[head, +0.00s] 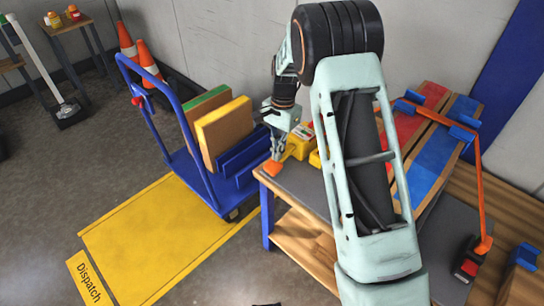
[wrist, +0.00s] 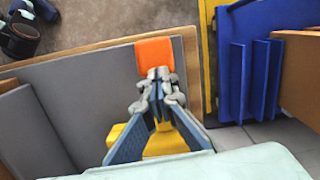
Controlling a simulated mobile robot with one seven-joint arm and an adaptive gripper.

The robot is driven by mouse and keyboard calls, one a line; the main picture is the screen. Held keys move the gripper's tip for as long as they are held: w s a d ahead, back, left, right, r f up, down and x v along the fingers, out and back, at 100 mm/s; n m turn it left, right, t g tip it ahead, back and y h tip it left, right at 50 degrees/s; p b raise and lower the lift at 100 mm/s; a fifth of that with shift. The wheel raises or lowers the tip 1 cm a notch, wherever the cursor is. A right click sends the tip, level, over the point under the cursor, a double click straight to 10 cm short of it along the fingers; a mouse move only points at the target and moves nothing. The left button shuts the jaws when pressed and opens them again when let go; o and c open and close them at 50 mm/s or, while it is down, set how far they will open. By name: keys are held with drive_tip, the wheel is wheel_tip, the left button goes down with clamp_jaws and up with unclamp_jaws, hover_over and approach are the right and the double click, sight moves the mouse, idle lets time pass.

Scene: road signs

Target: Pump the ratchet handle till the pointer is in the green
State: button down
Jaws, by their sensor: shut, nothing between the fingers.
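My gripper (head: 277,152) is over the left end of the grey-topped bench. Its fingers are shut with nothing between them. An orange block (head: 272,167), which looks like the handle's grip, is right by the fingertips. In the wrist view the orange block (wrist: 155,55) lies just beyond my fingertips (wrist: 158,74); I cannot tell whether they touch. A yellow body (head: 299,143) stands on the bench behind my gripper, with a small green and red patch on top. It shows between my fingers in the wrist view (wrist: 165,142). No pointer can be made out.
An orange strap (head: 478,185) runs over red and blue boards at the right, partly hidden by my arm. Yellow floor marking (head: 150,240) lies clear in front of the trolley.

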drive_tip(key=shift+w+d, duration=0.2)
drive_tip(key=shift+d, duration=0.2)
drive_tip(key=shift+r, duration=0.4)
wheel_tip(320, 180, up, 11)
drive_tip(key=shift+w+d+r, duration=0.15)
drive_tip(key=shift+w, duration=0.25)
idle(0.5)
